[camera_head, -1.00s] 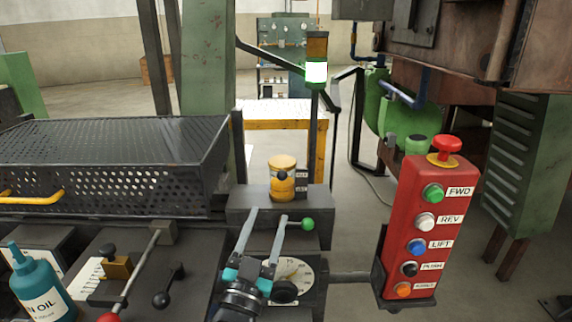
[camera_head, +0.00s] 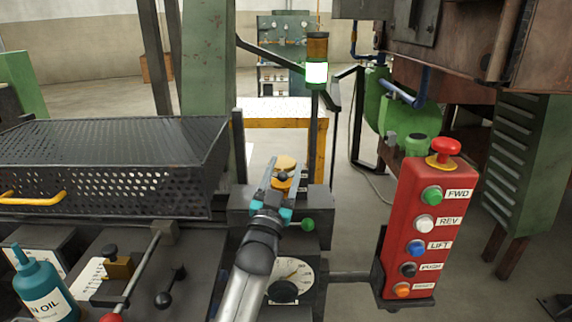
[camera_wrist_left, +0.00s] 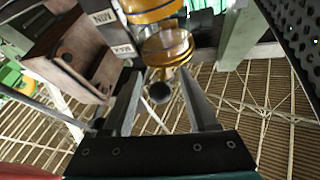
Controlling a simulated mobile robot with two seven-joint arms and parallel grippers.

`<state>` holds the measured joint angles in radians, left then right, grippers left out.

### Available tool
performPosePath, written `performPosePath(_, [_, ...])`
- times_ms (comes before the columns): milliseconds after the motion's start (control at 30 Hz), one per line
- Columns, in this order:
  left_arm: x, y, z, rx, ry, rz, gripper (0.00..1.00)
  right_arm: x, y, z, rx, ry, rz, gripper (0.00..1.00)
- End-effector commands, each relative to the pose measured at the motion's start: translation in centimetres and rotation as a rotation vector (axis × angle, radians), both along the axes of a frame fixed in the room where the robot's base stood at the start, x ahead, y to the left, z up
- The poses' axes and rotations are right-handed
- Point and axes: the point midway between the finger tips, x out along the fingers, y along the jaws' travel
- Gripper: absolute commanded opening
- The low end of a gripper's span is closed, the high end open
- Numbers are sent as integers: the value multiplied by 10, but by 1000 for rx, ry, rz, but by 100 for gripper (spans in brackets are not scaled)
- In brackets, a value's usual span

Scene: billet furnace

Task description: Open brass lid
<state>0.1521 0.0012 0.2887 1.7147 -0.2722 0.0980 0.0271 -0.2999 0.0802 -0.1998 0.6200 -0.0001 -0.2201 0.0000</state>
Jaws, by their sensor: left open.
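The brass lid (camera_head: 285,161) tops a small round yellow-brass cup on the dark grey block, with a dark ball knob (camera_head: 282,175) on its near side. My left gripper (camera_head: 284,170) is open, one finger on each side of the knob in the head view. In the left wrist view, the lid (camera_wrist_left: 168,46) shows at the top centre, and the dark knob (camera_wrist_left: 160,93) sits between the two open fingers. I see no clear contact. The gripper hides part of the cup in the head view. My right gripper is not in view.
A green-ball lever (camera_head: 307,224) sticks out just right of my left wrist. A red button box (camera_head: 428,230) stands at the right. A black perforated cover (camera_head: 120,160) fills the left. An oil bottle (camera_head: 42,285) stands at the lower left.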

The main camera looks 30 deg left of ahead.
Motion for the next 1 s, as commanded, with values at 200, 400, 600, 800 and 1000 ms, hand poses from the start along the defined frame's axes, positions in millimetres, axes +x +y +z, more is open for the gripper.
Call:
performPosePath(200, [13,3,5,0,1,0,59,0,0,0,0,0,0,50])
performPosePath(400, [14,4,6,-1,1,0,59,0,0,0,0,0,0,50])
performPosePath(600, [14,4,6,0,1,0,49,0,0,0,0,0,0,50])
performPosePath(800, [13,4,6,-1,0,0,26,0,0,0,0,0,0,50])
performPosePath(1000, [13,4,5,-1,0,0,4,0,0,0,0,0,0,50])
